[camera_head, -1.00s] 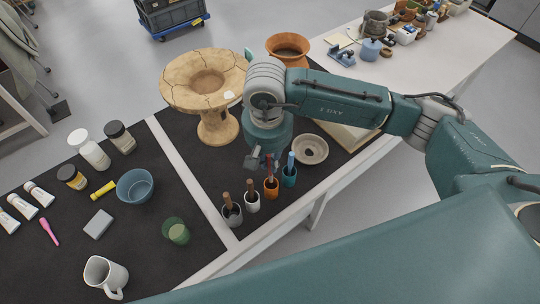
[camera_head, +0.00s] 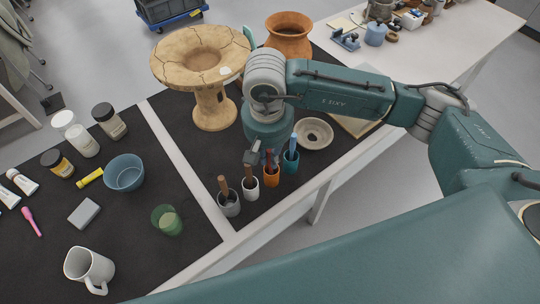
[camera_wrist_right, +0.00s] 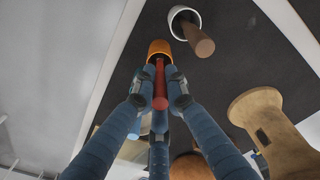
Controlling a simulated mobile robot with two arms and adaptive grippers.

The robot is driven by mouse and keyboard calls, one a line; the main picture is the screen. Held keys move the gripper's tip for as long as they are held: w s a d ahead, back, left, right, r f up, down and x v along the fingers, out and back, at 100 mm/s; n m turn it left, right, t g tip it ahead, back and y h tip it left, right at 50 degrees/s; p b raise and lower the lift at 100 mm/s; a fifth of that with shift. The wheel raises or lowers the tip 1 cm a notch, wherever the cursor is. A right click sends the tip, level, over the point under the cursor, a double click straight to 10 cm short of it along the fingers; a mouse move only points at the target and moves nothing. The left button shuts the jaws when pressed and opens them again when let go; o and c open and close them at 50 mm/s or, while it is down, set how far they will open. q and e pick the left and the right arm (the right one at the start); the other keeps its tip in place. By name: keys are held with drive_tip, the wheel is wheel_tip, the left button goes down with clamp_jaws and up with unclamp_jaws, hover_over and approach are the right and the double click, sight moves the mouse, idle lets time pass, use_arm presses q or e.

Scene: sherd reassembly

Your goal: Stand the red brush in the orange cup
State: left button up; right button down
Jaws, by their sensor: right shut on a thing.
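The orange cup (camera_head: 272,178) stands on the black mat in a row of small cups. The red brush (camera_head: 270,160) is upright, with its lower end at the mouth of the orange cup. In the right wrist view, the red brush (camera_wrist_right: 160,88) runs between my fingers toward the orange cup (camera_wrist_right: 158,47). My right gripper (camera_wrist_right: 160,80) is shut on the brush's handle. In the head view, my right gripper (camera_head: 258,154) is partly hidden under its own wrist. How deep the brush sits in the cup is hidden. My left gripper is not in view.
A grey cup (camera_head: 229,206) and a white cup (camera_head: 250,190) with brown-handled brushes stand left of the orange cup. A blue cup (camera_head: 290,164) with a blue brush stands close on its right. A cracked pottery stand (camera_head: 212,108) and a shallow bowl (camera_head: 314,134) are nearby.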

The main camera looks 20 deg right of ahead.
drive_tip(key=shift+f, duration=0.15)
drive_tip(key=c, duration=1.7)
unclamp_jaws()
drive_tip(key=r, duration=1.2)
drive_tip(key=shift+s+a, duration=0.25)
drive_tip(key=shift+s, duration=0.1)
